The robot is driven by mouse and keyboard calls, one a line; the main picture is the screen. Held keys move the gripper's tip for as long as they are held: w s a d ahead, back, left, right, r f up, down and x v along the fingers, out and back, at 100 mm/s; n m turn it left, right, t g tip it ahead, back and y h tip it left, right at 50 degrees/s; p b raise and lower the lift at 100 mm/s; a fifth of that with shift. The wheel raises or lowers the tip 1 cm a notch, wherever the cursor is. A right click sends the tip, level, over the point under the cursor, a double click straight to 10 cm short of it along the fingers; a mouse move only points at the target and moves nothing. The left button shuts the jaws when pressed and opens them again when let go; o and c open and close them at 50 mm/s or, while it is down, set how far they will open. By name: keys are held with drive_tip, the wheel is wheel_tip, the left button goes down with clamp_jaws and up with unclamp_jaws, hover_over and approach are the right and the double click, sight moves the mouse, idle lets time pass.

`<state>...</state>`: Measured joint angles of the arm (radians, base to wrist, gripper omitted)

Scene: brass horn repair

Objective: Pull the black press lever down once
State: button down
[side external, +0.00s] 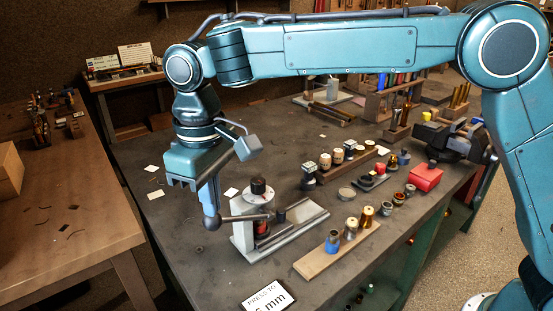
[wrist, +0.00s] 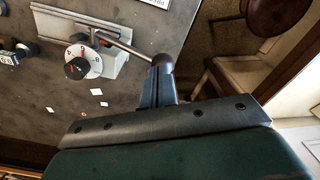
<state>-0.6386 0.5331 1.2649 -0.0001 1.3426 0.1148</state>
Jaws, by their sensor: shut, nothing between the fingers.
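The small press (side external: 262,232) stands on the dark bench on a pale grey base, with a white numbered dial (wrist: 84,60) and a dark knob on top. In the wrist view the lever (wrist: 125,46) runs to the ball (wrist: 163,62) just beyond my fingertips. My gripper (side external: 210,204) is shut and empty, pointing down with its tips at the ball from above. Whether they touch it is unclear.
A card reading "PRESS TO ... mm" (side external: 268,296) lies in front, its number partly cut off. A wooden strip (side external: 335,252) with several small fittings is right of the press. More fittings and a red box (side external: 426,178) lie behind.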

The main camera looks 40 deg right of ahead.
sight(208, 218)
drive_tip(key=shift+f, duration=0.5)
idle(0.5)
drive_tip(key=shift+a+f, duration=0.25)
drive_tip(key=shift+f, duration=0.45)
drive_tip(key=shift+a+f, duration=0.2)
drive_tip(key=shift+f, duration=0.45)
idle(1.4)
drive_tip(key=shift+f, duration=1.6)
idle(2.2)
drive_tip(key=shift+r, duration=0.2)
